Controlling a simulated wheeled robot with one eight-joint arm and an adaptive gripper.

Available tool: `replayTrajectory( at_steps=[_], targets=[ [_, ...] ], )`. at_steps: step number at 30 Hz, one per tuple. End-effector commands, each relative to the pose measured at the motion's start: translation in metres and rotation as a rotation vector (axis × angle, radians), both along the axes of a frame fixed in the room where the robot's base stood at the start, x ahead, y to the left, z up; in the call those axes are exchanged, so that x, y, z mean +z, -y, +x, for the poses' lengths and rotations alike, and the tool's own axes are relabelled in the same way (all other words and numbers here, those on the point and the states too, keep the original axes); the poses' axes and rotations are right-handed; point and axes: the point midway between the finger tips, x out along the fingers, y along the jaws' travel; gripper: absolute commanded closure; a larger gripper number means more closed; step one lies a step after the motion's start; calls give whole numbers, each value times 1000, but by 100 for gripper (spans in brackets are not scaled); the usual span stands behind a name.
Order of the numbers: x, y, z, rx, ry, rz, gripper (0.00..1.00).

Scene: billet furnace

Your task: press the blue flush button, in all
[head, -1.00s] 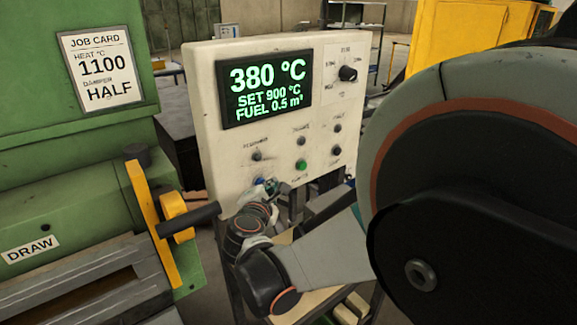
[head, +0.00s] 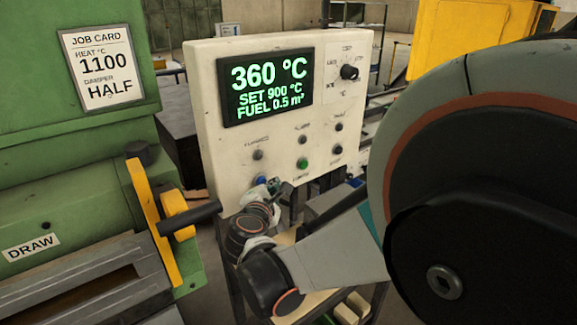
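The cream control panel (head: 215,130) stands upright in the middle of the head view. Its blue button (head: 261,180) is low on the left of the panel face, and only its top shows above my wrist. My gripper (head: 272,186) is at the panel's lower edge, right beside the blue button. Its fingers are small and partly hidden by my wrist, so I cannot tell whether they touch the button or are open. The display (head: 267,88) reads 360 °C, SET 900 °C, FUEL 0.5 m³.
A green button (head: 302,164) and several dark knobs sit nearby on the panel. The green furnace (head: 60,205) with a yellow lever (head: 152,225) stands at left. The job card (head: 102,68) reads 1100 and HALF. A yellow machine (head: 460,40) stands behind at right.

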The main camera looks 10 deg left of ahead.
Motion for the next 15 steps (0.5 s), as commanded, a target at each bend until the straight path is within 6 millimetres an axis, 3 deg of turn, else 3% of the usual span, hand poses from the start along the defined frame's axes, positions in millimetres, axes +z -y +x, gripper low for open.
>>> replayTrajectory(
  at_steps=[15],
  targets=[
    [0, 6, -5, 0, 0, 0, 100]
  ],
)
